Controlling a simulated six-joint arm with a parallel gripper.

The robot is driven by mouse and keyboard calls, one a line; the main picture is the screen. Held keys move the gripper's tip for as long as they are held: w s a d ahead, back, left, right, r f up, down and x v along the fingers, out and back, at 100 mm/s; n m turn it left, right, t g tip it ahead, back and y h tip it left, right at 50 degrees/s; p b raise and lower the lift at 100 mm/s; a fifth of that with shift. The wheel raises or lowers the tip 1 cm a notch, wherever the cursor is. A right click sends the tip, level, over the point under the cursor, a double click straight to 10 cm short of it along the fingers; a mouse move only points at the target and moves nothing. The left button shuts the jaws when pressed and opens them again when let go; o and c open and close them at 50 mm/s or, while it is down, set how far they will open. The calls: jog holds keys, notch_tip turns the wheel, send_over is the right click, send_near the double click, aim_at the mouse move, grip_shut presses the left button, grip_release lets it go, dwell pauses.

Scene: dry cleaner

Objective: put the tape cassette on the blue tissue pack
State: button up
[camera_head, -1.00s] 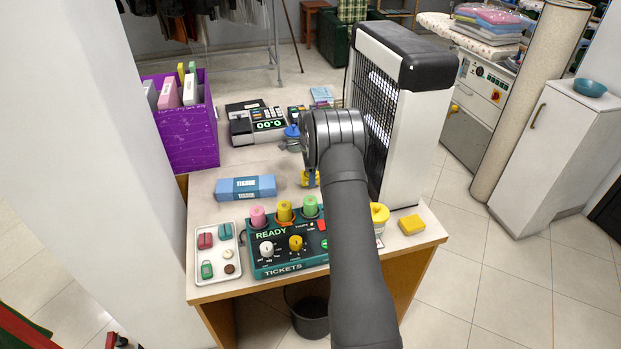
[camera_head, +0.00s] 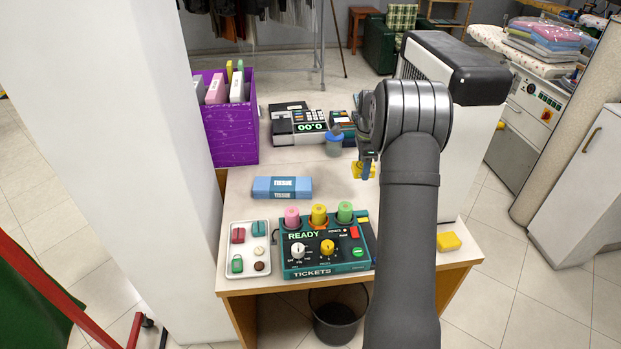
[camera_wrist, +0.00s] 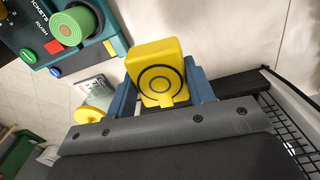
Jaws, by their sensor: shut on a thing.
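The tape cassette (camera_wrist: 157,72), a yellow block with dark concentric rings on its face, is between the two blue fingers of my gripper (camera_wrist: 162,90) in the wrist view. In the head view my gripper (camera_head: 365,160) points down with the yellow cassette (camera_head: 358,171) at its tips, partly hidden by the fingers. The gripper is shut on it. The cassette looks held above the table, to the right of the tissue pack and apart from it. The blue tissue pack (camera_head: 282,188) lies flat on the table, its top bare.
The ticket machine (camera_head: 325,250) with upright coloured rolls stands in front. A white tray (camera_head: 234,251) of small items is left of it. A purple bin (camera_head: 232,135), a register (camera_head: 300,124) and a blue-lidded jar (camera_head: 334,146) stand behind. A yellow block (camera_head: 448,241) lies front right.

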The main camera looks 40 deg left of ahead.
jog(key=s+a+r, duration=0.2)
jog(key=s+a, duration=0.6)
jog(key=a, duration=0.1)
send_over(292, 189)
jog(key=shift+n, duration=0.4)
notch_tip(292, 189, down, 6)
jog(key=shift+w+d+f, duration=0.1)
jog(key=shift+w, duration=0.05)
jog(key=shift+f, duration=2.05)
jog(key=shift+f, duration=0.15)
jog(key=o, duration=1)
jog(key=shift+c, duration=0.2)
notch_tip(292, 189, up, 12)
